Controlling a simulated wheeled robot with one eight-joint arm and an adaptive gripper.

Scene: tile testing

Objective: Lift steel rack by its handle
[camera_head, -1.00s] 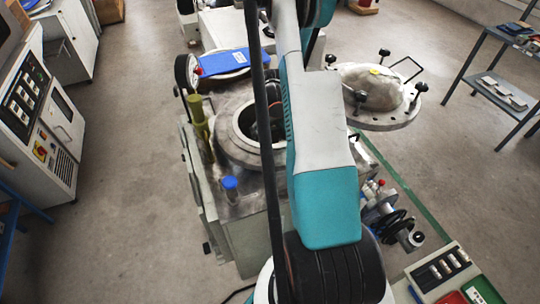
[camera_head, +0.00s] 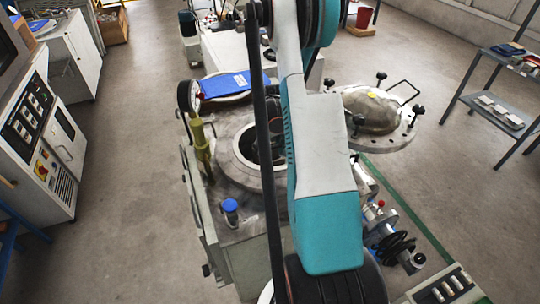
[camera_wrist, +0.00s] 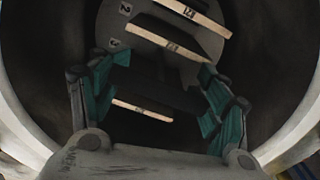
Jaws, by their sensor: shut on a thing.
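The steel rack (camera_wrist: 113,42) shows in the wrist view inside the round vessel (camera_wrist: 38,85). Its grey plate carries marked numbers, and several pale-edged tiles (camera_wrist: 168,42) sit in it one above another. My gripper (camera_wrist: 162,82) has its teal-padded fingers on either side of the rack, shut on it. The rack's handle and the exact contact are too dark to make out. In the head view the open vessel (camera_head: 237,160) stands left of my arm, which hides part of its mouth.
The removed lid (camera_head: 385,140) with black knobs is right of the vessel. A blue folder (camera_head: 228,84) lies behind it. A gauge (camera_head: 187,97) and a blue-capped fitting (camera_head: 230,210) stand close by. A control cabinet (camera_head: 40,130) is at left. Floor between is clear.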

